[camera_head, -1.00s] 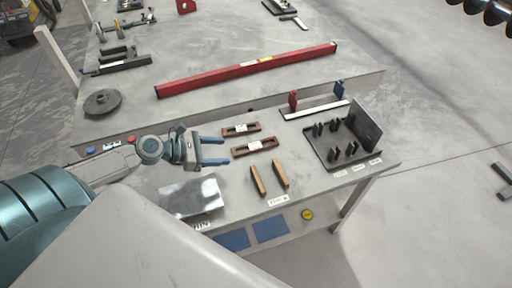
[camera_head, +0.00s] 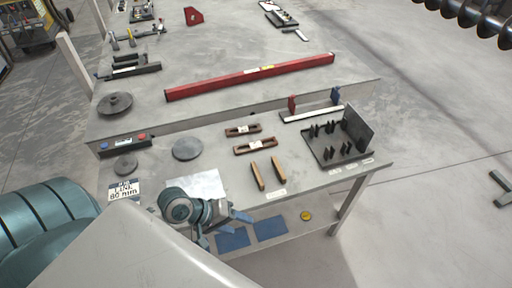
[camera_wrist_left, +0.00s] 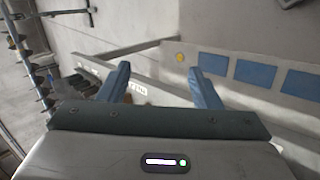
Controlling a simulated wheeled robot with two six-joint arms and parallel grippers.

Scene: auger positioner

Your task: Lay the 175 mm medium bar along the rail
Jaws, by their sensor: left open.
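Two brown slotted bars with white labels lie on the near bench, a shorter one (camera_head: 243,130) behind a longer one (camera_head: 256,146). I cannot read their labels, so I cannot tell which bar is 175 mm. A long red beam (camera_head: 250,77) lies on the raised rear part. A pale strip with a red and a blue upright (camera_head: 312,113) lies right of the bars. I cannot tell which is the rail. My left gripper (camera_head: 236,218) is open and empty at the bench's front edge, well short of the bars; its blue fingers also show in the wrist view (camera_wrist_left: 157,72).
Two wooden blocks (camera_head: 267,173) lie in front of the bars. A dark tray with upright plates (camera_head: 322,154) stands at right. Grey discs (camera_head: 187,148) and a bright sheet (camera_head: 209,183) lie at left. Blue panels (camera_head: 271,228) lie on the lower shelf.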

